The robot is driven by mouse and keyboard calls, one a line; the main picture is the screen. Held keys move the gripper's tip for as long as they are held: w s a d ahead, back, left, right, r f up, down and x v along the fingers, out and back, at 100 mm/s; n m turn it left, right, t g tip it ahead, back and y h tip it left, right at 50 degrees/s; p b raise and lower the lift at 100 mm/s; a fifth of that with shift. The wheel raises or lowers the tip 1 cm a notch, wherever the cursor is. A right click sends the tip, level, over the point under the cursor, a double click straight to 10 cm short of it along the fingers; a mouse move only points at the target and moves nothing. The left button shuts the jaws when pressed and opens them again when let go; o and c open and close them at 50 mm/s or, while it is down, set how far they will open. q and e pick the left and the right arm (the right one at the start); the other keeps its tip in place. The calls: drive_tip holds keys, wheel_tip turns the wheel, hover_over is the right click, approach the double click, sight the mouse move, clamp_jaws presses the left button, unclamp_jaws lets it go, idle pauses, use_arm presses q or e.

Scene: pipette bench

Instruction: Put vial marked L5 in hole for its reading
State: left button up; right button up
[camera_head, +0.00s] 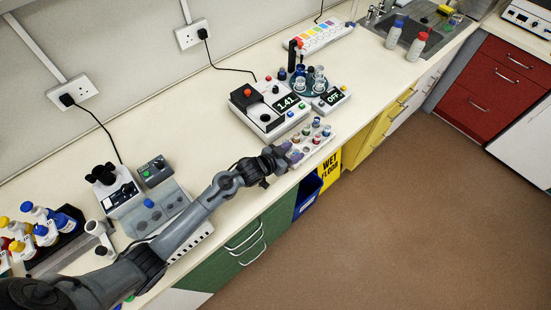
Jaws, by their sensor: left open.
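My left gripper (287,155) is open at the left end of a pale vial rack (303,158) near the bench's front edge. The rack holds several small vials (316,139) with coloured caps. The gripper covers part of the rack's left end. Markings on the vials are too small to read, so I cannot tell which one is L5. Behind the rack, a white instrument (250,106) has a dark display (287,103) reading 1.41. My right gripper is not in view.
A small box (333,98) showing OFF stands beside a round dark holder (304,88) with several vessels. A white strip with coloured squares (320,37) lies behind. Bottles (45,225) and instruments (157,172) stand at left. Bare bench (185,110) lies between these groups.

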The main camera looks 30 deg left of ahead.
use_arm(q)
drive_tip(key=v, duration=1.1)
drive_tip(key=s+d+n+g+y, duration=0.1)
drive_tip(key=s+g+y, duration=0.3)
drive_tip(key=s, duration=2.1)
drive_tip(key=g, duration=0.5)
drive_tip(key=shift+s+d+f+n+p, duration=0.2)
drive_tip(key=shift+d+f+n+p, duration=0.1)
drive_tip(key=shift+d+n, duration=0.1)
drive_tip(key=shift+r, duration=0.15)
wheel_tip(320, 180, up, 18)
drive_tip(key=p, duration=1.7)
drive_tip(key=shift+p, duration=0.4)
drive_tip(key=shift+f, duration=0.25)
